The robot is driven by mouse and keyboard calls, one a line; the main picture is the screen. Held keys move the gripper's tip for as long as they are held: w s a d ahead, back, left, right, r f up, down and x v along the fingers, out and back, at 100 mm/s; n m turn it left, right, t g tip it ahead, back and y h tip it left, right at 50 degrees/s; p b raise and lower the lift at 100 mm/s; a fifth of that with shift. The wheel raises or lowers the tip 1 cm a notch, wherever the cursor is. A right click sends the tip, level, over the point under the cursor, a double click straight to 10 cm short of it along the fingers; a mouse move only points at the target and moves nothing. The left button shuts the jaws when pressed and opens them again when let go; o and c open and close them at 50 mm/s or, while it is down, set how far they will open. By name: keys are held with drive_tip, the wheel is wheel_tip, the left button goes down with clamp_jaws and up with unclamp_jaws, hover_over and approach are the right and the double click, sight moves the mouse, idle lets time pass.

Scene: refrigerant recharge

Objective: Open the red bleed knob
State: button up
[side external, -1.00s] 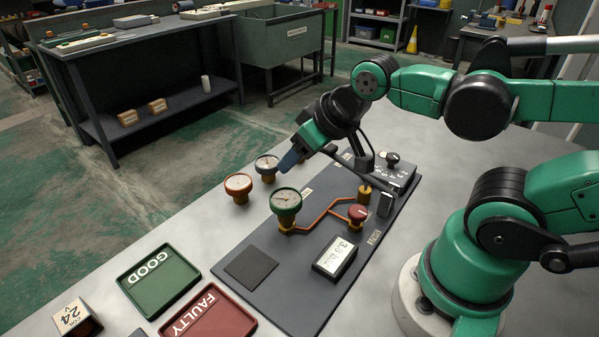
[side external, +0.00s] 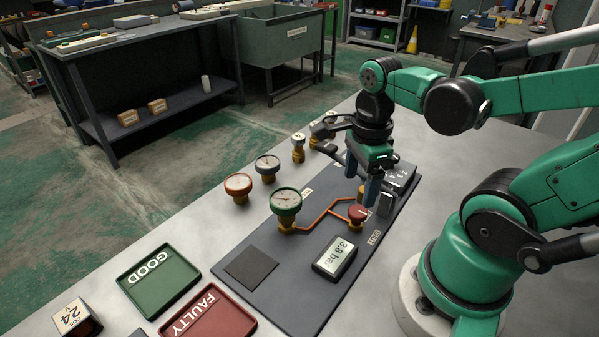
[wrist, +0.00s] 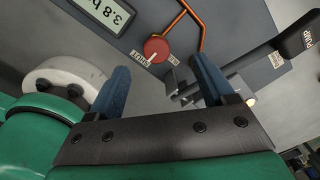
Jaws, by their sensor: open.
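The red bleed knob (side external: 357,212) sits on a brass base on the dark panel, at the end of the copper pipe. It also shows in the wrist view (wrist: 156,47), with a pale pointer line towards a small label at its lower left. My gripper (side external: 361,181) points down, open and empty, with its blue fingers above and slightly behind the knob. In the wrist view my gripper (wrist: 158,64) has the knob beyond its fingertips, between their lines. I see no contact with the knob.
A green gauge (side external: 286,204) stands left of the knob. A display (side external: 335,257) reading 3.8 lies in front. A black block (side external: 386,204) stands close to the knob's right. GOOD (side external: 158,279) and FAULTY (side external: 208,318) trays lie at the front left.

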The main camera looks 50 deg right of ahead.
sight(358, 210)
drive_tip(key=shift+s+f+m, duration=0.15)
drive_tip(key=shift+s+m, duration=0.1)
drive_tip(key=shift+m, duration=0.55)
drive_tip(key=shift+f, duration=2.75)
clamp_jaws()
